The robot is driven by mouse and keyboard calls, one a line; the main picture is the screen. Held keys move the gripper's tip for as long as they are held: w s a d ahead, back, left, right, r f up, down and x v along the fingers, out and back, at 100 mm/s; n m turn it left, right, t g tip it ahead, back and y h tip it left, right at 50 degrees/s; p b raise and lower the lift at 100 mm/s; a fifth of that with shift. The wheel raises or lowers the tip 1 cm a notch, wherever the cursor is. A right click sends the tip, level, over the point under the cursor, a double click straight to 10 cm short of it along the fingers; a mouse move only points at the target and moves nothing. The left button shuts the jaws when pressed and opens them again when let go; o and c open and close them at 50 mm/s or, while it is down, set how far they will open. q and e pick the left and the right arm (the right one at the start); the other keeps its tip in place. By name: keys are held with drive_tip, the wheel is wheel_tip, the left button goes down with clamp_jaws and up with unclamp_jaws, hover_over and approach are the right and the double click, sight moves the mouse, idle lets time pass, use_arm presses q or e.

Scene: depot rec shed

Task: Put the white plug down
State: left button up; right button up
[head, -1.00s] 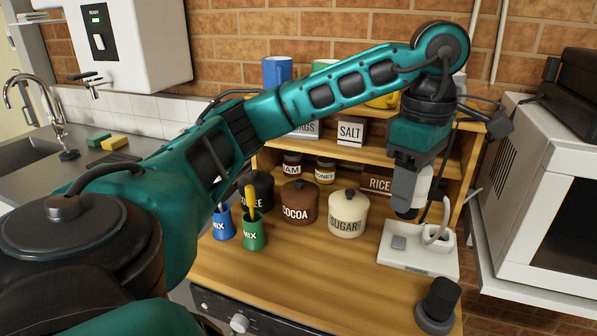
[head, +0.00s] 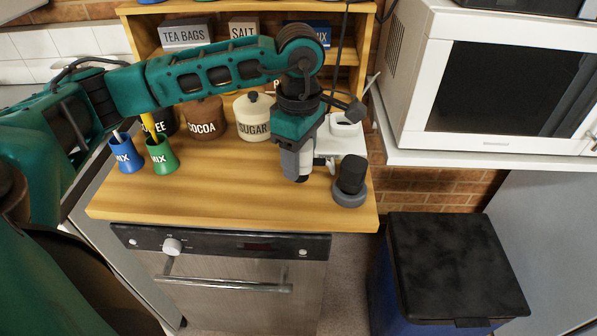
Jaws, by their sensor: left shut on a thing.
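My left gripper (head: 298,176) points down over the wooden counter (head: 215,197), just left of the black cylinder. It is shut on the white plug (head: 306,158), which shows as a pale piece between the grey fingers. The fingers hide part of the plug, and I cannot tell whether its lower end touches the counter. The white power strip (head: 327,143) lies behind the gripper and is partly covered by it. My right gripper is out of view.
A black cylinder on a grey base (head: 350,180) stands at the counter's right end. The sugar jar (head: 254,118), cocoa jar (head: 204,118) and green cup (head: 161,156) stand to the left. The front middle counter is clear. A blue bin (head: 385,290) stands below right.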

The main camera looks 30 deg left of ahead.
use_arm(q)
drive_tip(key=shift+f, duration=2.15)
drive_tip(key=shift+f, duration=0.1)
drive_tip(key=o, duration=1)
drive_tip(key=shift+o, duration=0.2)
wheel_tip(320, 180, up, 12)
drive_tip(key=shift+r, duration=0.15)
drive_tip(key=shift+s, duration=0.1)
